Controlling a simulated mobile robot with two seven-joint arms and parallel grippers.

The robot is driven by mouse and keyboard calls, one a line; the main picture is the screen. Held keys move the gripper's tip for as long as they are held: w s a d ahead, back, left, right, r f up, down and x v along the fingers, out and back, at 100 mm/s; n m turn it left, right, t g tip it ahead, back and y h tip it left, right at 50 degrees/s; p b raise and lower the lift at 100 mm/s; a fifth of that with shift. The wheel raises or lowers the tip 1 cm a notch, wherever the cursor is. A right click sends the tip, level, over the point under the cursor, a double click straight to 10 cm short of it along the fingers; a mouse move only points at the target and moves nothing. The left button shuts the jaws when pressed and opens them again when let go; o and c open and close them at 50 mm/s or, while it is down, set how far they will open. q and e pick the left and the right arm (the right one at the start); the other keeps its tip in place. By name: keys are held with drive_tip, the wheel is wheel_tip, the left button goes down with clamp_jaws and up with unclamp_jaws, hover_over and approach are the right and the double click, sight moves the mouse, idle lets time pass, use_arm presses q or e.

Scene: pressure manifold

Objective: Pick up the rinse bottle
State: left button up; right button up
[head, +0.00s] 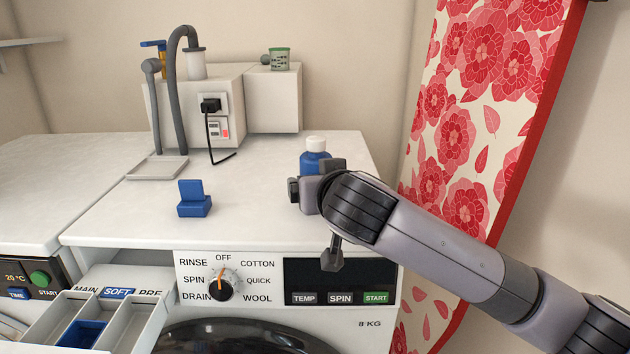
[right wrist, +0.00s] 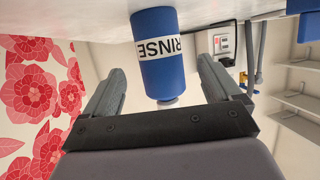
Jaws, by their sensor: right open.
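The rinse bottle is blue with a white cap and stands upright on the white worktop in the head view (head: 314,160), partly hidden by my right gripper. In the right wrist view the bottle (right wrist: 163,72) shows upside down, with a white RINSE label. My right gripper (head: 316,186) is at the bottle, on its near side. In the right wrist view the gripper (right wrist: 162,66) is open, with one finger on each side of the bottle and visible gaps between. My left gripper is not in view.
A blue holder (head: 194,200) stands on the worktop (head: 255,215) left of the bottle. A white box unit (head: 272,105) with a grey hose stands behind. A floral curtain (head: 470,130) hangs at the right. An open detergent drawer (head: 125,310) projects at the front left.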

drive_tip(key=shift+b+x, duration=0.35)
drive_tip(key=shift+x, duration=2.45)
drive_tip(key=c, duration=1.2)
